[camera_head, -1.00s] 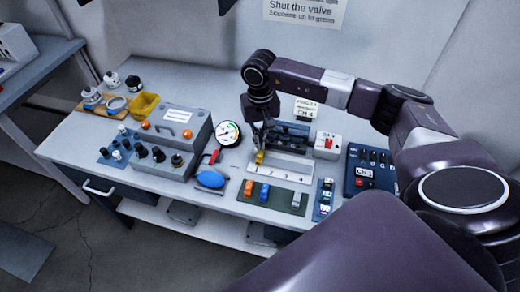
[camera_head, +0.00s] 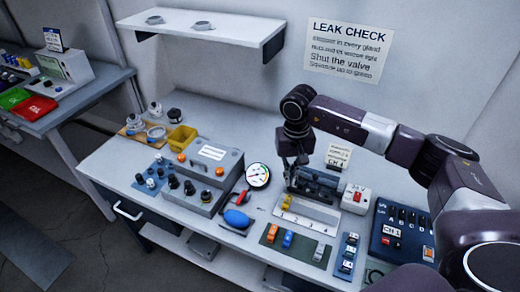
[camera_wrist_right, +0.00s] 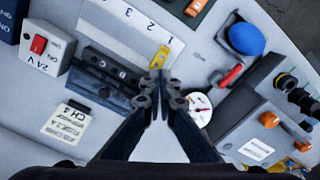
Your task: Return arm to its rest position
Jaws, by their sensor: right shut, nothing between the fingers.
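My right arm reaches in from the right side of the head view. Its gripper (camera_head: 294,181) hangs fingers-down above the bench, beside the black slotted fixture (camera_head: 318,182). In the right wrist view the fingertips (camera_wrist_right: 160,80) are together with nothing between them. A small yellow block (camera_head: 287,202) sits at position 1 of the white numbered strip (camera_head: 309,217); it also shows just beyond the fingertips in the right wrist view (camera_wrist_right: 160,57). The gripper looks apart from it. My left gripper is not in view.
Left of the gripper are a round gauge (camera_head: 258,175), a blue bulb (camera_head: 236,218) and a grey knobbed box (camera_head: 204,175). A shelf (camera_head: 205,28) hangs above.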

